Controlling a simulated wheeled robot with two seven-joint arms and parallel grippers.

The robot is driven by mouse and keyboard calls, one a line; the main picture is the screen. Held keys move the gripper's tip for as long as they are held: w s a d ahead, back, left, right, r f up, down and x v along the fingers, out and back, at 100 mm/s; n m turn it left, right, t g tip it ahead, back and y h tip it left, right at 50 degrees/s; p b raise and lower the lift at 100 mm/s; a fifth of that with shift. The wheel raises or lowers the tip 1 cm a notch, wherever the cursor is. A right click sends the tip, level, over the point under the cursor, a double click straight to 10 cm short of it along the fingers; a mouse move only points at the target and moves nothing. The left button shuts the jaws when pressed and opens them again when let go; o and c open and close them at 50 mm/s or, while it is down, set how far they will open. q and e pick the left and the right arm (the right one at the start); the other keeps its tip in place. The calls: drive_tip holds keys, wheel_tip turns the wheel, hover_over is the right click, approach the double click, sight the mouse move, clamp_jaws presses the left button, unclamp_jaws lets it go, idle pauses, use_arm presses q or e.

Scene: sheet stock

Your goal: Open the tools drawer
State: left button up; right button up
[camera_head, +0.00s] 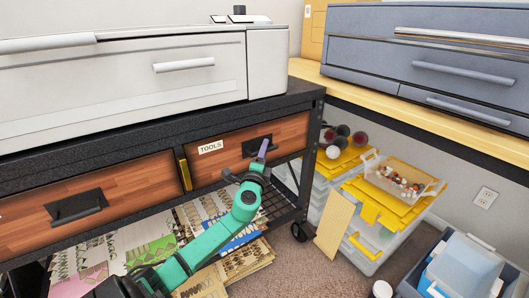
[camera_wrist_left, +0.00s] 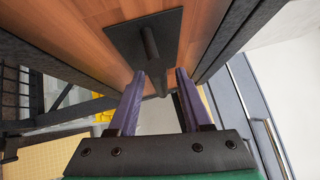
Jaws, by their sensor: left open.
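The tools drawer (camera_head: 231,152) has a wooden front with a white "TOOLS" label (camera_head: 210,147) and looks closed in the black cabinet. Its dark handle (camera_head: 257,146) sits on a black plate towards the drawer's right side. My left gripper (camera_head: 263,148) is at this handle, partly covering it. In the left wrist view my left gripper (camera_wrist_left: 160,76) is open, with its purple fingers apart. The handle bar (camera_wrist_left: 149,42) points down between the fingertips, with a finger on either side; I cannot tell whether either finger touches it. My right gripper is not in view.
A second wooden drawer (camera_head: 100,193) is left of the tools drawer. Paper sheets (camera_head: 130,250) lie on the shelf below. Clear bins with yellow lids (camera_head: 385,205) stand right of the cabinet, near a blue bin (camera_head: 466,268). Some carpet (camera_head: 305,268) in front is free.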

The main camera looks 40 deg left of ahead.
use_arm(q)
drive_tip(key=shift+w+a, duration=0.1)
drive_tip(key=shift+w, duration=0.05)
clamp_jaws()
idle(1.4)
